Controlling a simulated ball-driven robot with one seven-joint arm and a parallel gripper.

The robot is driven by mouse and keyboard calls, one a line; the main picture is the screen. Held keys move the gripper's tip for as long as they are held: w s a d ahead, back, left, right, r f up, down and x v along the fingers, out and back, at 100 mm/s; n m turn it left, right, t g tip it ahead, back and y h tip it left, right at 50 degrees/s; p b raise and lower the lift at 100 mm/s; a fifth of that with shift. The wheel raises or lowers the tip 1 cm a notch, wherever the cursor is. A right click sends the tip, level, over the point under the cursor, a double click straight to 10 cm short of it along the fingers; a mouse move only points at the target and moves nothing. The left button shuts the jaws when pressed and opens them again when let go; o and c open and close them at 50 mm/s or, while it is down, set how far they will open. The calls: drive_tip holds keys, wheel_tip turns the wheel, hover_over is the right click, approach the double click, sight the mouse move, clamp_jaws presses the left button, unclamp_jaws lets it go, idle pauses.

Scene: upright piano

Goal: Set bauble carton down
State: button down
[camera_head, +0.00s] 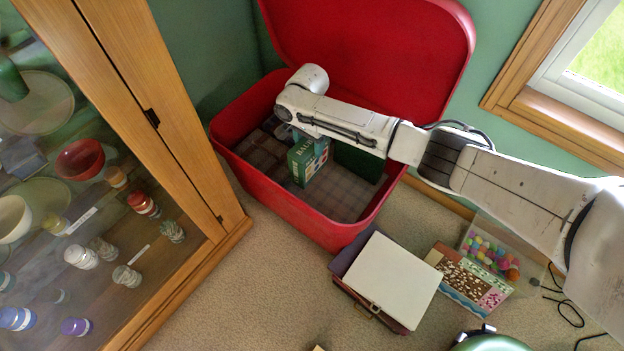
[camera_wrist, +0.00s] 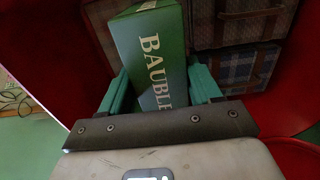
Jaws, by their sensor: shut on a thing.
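The bauble carton (camera_head: 307,162) is a green box with pale lettering. It is inside the open red trunk (camera_head: 300,215), near the middle, below the end of my arm. In the wrist view the carton (camera_wrist: 152,50) stands between the two green fingers of my gripper (camera_wrist: 162,88), which is shut on it. Its lettering reads "BAUBLE", with the lower end hidden by the gripper. I cannot tell whether its underside touches the things below it.
Plaid cases (camera_wrist: 248,68) lie in the trunk, with a dark green thing (camera_head: 358,163) to the carton's right. The raised red lid (camera_head: 415,45) stands behind my arm. A glass cabinet (camera_head: 165,95) is at left. A white-topped box (camera_head: 392,278) sits on the carpet in front.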

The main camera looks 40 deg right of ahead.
wheel_tip(320, 180, down, 4)
drive_tip(key=b, duration=0.2)
drive_tip(key=shift+b, duration=0.4)
wheel_tip(320, 180, down, 10)
drive_tip(key=b, duration=0.6)
drive_tip(key=shift+r, duration=0.1)
drive_tip(key=shift+c, duration=1.1)
unclamp_jaws()
